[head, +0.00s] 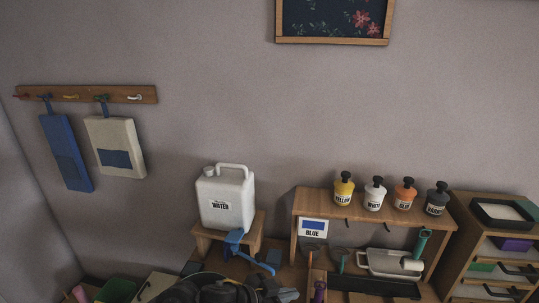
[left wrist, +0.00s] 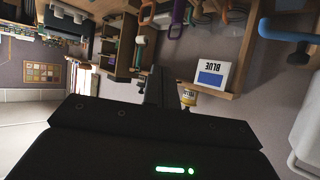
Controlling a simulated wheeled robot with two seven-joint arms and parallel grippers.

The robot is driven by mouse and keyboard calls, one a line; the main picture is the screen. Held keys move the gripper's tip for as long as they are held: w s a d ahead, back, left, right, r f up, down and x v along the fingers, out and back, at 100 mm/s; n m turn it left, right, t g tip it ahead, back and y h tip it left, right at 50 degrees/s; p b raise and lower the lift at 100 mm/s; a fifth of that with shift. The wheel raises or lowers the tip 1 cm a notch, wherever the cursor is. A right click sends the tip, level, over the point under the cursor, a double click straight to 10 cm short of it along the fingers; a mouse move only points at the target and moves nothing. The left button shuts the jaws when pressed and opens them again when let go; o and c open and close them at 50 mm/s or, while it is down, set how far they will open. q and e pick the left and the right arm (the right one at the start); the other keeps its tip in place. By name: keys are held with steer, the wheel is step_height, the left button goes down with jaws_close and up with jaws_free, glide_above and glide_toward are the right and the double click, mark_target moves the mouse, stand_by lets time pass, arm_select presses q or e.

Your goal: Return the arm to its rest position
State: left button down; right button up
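My left gripper (head: 284,295) is at the bottom edge of the head view, dark and partly cut off, in front of the low shelf. In the left wrist view its dark fingers (left wrist: 166,88) stand close together with nothing visible between them, so it looks shut and empty. The BLUE label card (left wrist: 212,74) is beyond the fingers in that view, apart from them. My right gripper is not in view.
A white WATER jug (head: 226,198) stands on a small wooden stand. A wooden shelf (head: 300,205) carries yellow, white, orange and dark bottles. A drawer unit (head: 455,250) stands at right.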

arm_select(q)
steer(key=s+a+f+n+t+y, duration=0.1)
steer(key=s+a+f+n+y, duration=0.35)
steer(key=a, duration=0.45)
steer(key=s+a+f+n+t+y, duration=0.1)
steer(key=s+a+f+n+y, duration=0.3)
steer(key=a, duration=0.4)
steer(key=s+a+f+n+g+y, duration=0.1)
steer(key=s+a+f+g, duration=0.1)
steer(key=s+a, duration=0.5)
steer(key=s+a+f+n+g+y, duration=0.1)
steer(key=s+a+f+g, duration=0.15)
steer(key=s+a, duration=0.45)
steer(key=s+d+f+g+b, duration=0.1)
steer(key=s+f+b, duration=0.1)
steer(key=f, duration=1.3)
steer(key=s+d+f+b, duration=0.1)
steer(key=s+f+b, duration=0.15)
steer(key=f, duration=1.35)
steer(key=s+a+f+g+b, duration=0.1)
steer(key=s+a+f, duration=0.2)
steer(key=s+f, duration=1.3)
steer(key=shift+f+m+b, duration=0.3)
steer(key=shift+f+m, duration=0.05)
steer(key=shift+f, duration=0.2)
steer(key=shift+g, duration=0.25)
